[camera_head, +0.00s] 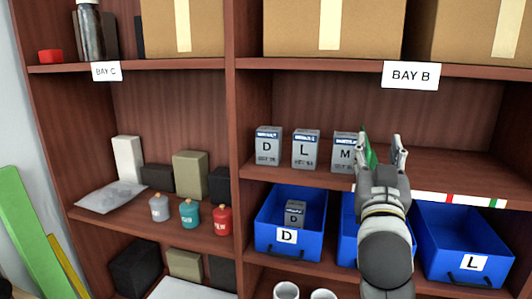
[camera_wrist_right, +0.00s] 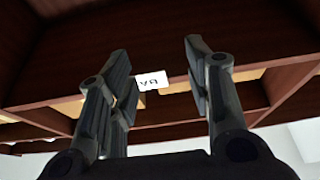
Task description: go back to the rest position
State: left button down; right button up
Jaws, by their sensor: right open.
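My right gripper (camera_head: 383,150) is raised in front of the Bay B shelf. Its fingers are apart. In the right wrist view, the gripper (camera_wrist_right: 155,85) has a clear gap between its fingers and no object in it. The head view shows a thin green shape (camera_head: 369,153) beside the left finger; I cannot tell what it belongs to. Grey boxes marked D (camera_head: 267,146), L (camera_head: 305,150) and M (camera_head: 344,153) stand upright on the shelf left of the gripper. My left gripper is not in view.
Below are blue bins marked D (camera_head: 265,235), holding a small grey box (camera_head: 295,214), and L (camera_head: 440,251). Another blue bin (camera_head: 348,235) is partly hidden by my right arm. Small canisters (camera_head: 190,213) stand left. The Bay B shelf edge (camera_head: 300,178) is close.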

jog(key=s+d+f+n+g+y, duration=0.1)
jog(key=s+f+g+y, duration=0.2)
jog(key=f, duration=1.2)
jog(key=s+f+n+g+y, duration=0.1)
jog(key=s+f+g, duration=0.3)
jog(key=f, duration=1.1)
jog(key=s+a+f+n+g+y, duration=0.1)
jog(key=s+f+n+g, duration=0.1)
jog(key=s+f+g, duration=0.7)
jog(key=s+a+f+n+g+y, duration=0.1)
jog(key=s+f+g, duration=0.1)
jog(key=s+f, duration=1.25)
jog(key=s+f+g, duration=0.1)
jog(key=s+f, duration=0.1)
jog(key=f, duration=1)
jog(key=s+f, duration=0.2)
jog(key=f, duration=1)
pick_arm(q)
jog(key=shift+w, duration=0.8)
pick_arm(e)
jog(key=s+d+f+g, duration=0.1)
jog(key=s+d+f, duration=0.2)
jog(key=s+f, duration=1.2)
jog(key=shift+s+n+g, duration=0.3)
jog(key=shift+s, duration=0.45)
